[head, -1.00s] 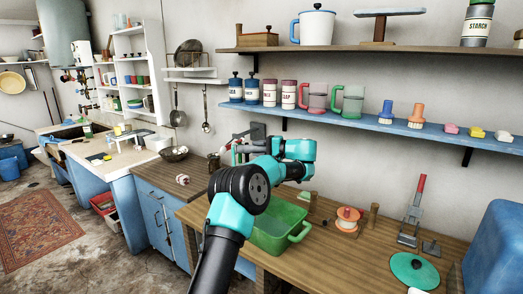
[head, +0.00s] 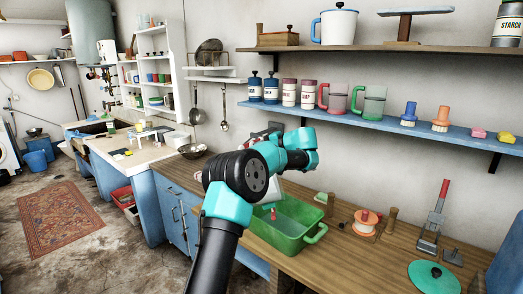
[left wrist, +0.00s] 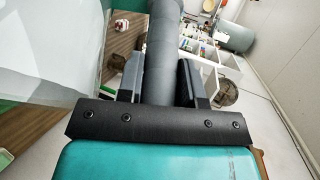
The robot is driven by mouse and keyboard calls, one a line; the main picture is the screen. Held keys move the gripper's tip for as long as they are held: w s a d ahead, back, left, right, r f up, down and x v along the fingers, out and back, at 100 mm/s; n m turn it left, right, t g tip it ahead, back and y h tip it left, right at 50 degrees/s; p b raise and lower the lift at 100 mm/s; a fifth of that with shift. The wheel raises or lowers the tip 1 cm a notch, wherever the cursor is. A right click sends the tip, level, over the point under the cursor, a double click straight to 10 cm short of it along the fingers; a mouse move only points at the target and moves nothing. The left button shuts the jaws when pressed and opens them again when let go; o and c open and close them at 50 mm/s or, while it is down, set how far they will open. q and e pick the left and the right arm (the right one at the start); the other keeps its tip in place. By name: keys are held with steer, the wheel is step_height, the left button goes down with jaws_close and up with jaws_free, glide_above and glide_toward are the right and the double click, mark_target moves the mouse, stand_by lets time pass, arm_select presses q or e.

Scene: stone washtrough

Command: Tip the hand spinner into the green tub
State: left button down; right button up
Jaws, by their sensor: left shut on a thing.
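The green tub (head: 300,245) stands open on the wooden counter, to the right of my left arm in the head view. A small red thing (head: 274,213) shows against its inside; I cannot tell whether it lies there or hangs above. In the left wrist view my left gripper (left wrist: 160,84) is shut on a thick dark grey bar, apparently the handle of the hand spinner (left wrist: 45,45). The spinner's pale, glassy curved body fills the left of that view. In the head view my arm hides most of the spinner and the fingers. My right gripper is not in view.
An orange reel-like thing (head: 366,222), a press with a red handle (head: 436,212) and a green lid (head: 434,277) stand right of the tub. A blue shelf (head: 385,122) with mugs and brushes runs above. A metal bowl (head: 192,151) sits back left.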

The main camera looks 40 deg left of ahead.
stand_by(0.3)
arm_select(q)
steer(key=shift+s+a+f+h, duration=0.25)
steer(key=shift+s+a+h, duration=0.15)
steer(key=shift+s+a, duration=0.15)
steer(key=s+a+f+h, duration=0.1)
steer(key=s+a+f+n+t+h, duration=0.1)
steer(key=a, duration=0.1)
steer(key=shift+s+a+f, duration=0.1)
steer(key=shift+s, duration=0.1)
steer(key=shift+s+a+f+t+h, duration=0.35)
steer(key=shift+a+f+t+h, duration=0.05)
steer(key=shift+a+f, duration=0.05)
steer(key=s+a+f+n+t+h, duration=0.1)
steer(key=s+a+f+t+h, duration=0.1)
steer(key=s+a+f+h, duration=0.1)
steer(key=shift+s+x, duration=0.2)
steer(key=shift+x, duration=0.9)
steer(key=shift+f, duration=0.1)
